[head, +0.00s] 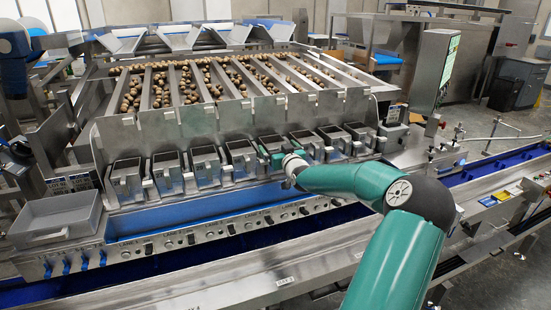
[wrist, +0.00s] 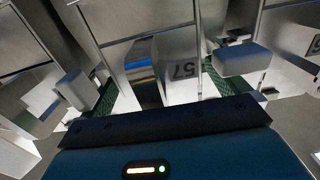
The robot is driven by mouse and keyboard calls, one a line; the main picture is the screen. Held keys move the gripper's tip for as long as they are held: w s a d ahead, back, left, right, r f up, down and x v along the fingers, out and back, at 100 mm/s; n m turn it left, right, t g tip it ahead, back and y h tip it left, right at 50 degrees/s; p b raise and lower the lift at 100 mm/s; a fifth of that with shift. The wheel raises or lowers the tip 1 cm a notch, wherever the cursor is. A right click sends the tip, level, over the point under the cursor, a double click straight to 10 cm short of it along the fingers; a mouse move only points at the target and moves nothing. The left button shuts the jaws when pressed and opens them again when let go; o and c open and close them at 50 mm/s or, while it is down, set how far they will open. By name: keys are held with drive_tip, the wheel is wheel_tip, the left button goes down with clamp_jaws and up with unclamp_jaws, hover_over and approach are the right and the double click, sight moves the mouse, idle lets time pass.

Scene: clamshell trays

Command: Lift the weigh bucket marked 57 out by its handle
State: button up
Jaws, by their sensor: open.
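The weigh bucket marked 57 (wrist: 176,82) shows in the wrist view as a shiny metal box front, with its number upside down. A curved metal part with blue and yellow reflections is on its left side; I cannot tell if this is the handle. My gripper (wrist: 160,92) is open, with green textured finger pads on either side of the bucket's front. I cannot tell whether they touch it. In the head view my gripper (head: 277,158) is at the row of buckets, right of the middle, and hides part of the bucket there. The number is not readable in that view.
Other metal buckets (head: 206,165) stand close on both sides in the row. Chutes of brown round items (head: 205,85) slope down behind them. A blue trough (head: 190,208) runs below. A grey tray (head: 58,216) sits at the left.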

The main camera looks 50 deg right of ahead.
drive_tip(key=c, duration=1.8)
drive_tip(key=shift+r, duration=0.1)
drive_tip(key=shift+r, duration=0.1)
drive_tip(key=shift+r, duration=0.7)
wheel_tip(320, 180, up, 2)
drive_tip(key=shift+s+r, duration=0.1)
drive_tip(key=shift+f+v, duration=0.1)
drive_tip(key=shift+v, duration=4.35)
drive_tip(key=shift+f+v, duration=0.15)
drive_tip(key=shift+v, duration=4.35)
drive_tip(key=shift+v, duration=7.45)
